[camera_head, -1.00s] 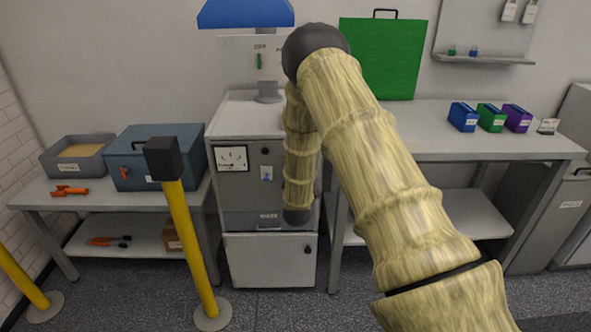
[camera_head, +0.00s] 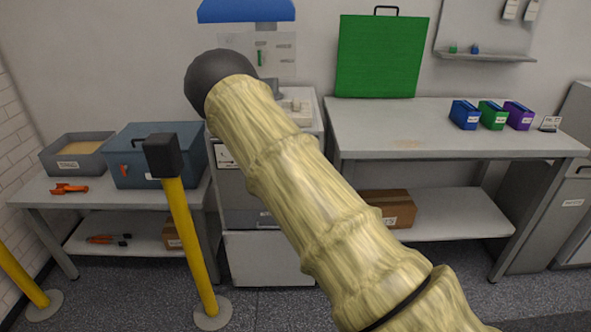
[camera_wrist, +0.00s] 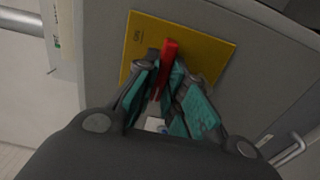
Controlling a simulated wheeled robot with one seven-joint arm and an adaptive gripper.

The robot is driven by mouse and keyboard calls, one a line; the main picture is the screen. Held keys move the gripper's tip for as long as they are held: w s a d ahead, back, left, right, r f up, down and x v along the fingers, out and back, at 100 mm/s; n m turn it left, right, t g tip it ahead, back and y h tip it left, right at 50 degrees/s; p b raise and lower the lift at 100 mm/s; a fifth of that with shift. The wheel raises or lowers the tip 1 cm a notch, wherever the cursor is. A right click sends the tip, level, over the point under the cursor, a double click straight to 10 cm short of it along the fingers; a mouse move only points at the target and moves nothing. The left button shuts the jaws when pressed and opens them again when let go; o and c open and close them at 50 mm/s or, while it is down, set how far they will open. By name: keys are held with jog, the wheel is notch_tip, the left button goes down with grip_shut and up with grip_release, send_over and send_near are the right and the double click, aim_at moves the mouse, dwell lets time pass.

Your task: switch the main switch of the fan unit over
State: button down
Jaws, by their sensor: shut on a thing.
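In the wrist view, a red switch handle (camera_wrist: 169,48) stands on a yellow plate (camera_wrist: 205,38) fixed to a grey panel. My gripper (camera_wrist: 166,74), with teal finger pads, is shut on the red handle, one finger on each side. Small lettering on the plate is too blurred to read. In the head view, my arm covers much of the grey cabinet (camera_head: 268,258) in the middle, and neither my gripper nor the red handle shows there.
A yellow post with a black top (camera_head: 185,235) stands in front on the left. A table with a blue-grey box (camera_head: 140,172) is at left. A grey bench (camera_head: 450,140) with small coloured bins is at right. A metal handle (camera_wrist: 288,150) shows in the wrist view.

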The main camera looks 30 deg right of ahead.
dwell(0.5)
jog(key=c, duration=1.5)
grip_release()
jog(key=shift+s, duration=0.1)
jog(key=v, duration=1.2)
jog(key=shift+f, duration=0.1)
